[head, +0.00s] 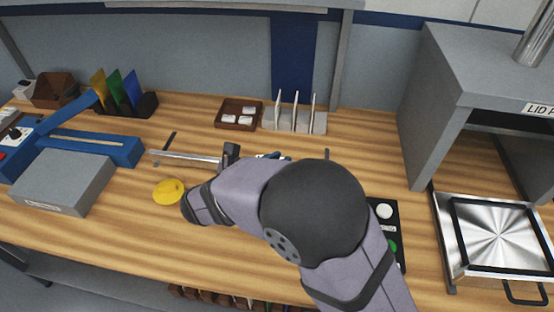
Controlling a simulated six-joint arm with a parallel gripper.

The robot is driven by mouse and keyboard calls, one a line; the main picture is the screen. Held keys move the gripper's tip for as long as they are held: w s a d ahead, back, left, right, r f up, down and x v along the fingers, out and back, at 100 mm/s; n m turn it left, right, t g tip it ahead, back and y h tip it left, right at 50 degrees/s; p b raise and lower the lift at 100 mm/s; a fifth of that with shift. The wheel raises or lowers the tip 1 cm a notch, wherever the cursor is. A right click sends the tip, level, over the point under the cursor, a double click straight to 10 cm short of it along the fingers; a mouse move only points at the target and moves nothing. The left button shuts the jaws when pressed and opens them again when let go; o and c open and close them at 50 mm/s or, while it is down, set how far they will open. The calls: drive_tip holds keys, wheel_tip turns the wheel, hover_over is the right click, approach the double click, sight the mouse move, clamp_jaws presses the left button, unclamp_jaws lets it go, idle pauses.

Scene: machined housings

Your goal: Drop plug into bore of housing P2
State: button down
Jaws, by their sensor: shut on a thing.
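My arm reaches in from the lower right and covers the middle of the table in the head view. I cannot make out the jaws of my gripper; they seem hidden behind my own arm. No plug can be made out. Housing P2 cannot be told either; only small pale and dark bits show just above my arm's upper edge. A dark upright part with a thin metal bar (187,157) to its left shows behind my wrist; I cannot tell what it is.
A yellow round object (168,191) lies left of my wrist. A grey box (62,181) and blue equipment (95,147) stand at the left. A brown tray (239,113) and an upright rack (294,120) are behind. A shiny metal tray (499,237) is at the right.

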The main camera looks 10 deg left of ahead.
drive_tip(key=shift+f, duration=0.15)
drive_tip(key=c, duration=1.6)
unclamp_jaws()
drive_tip(key=b+v, duration=0.1)
drive_tip(key=v, duration=0.6)
drive_tip(key=shift+s+a, duration=0.1)
drive_tip(key=shift+s, duration=0.05)
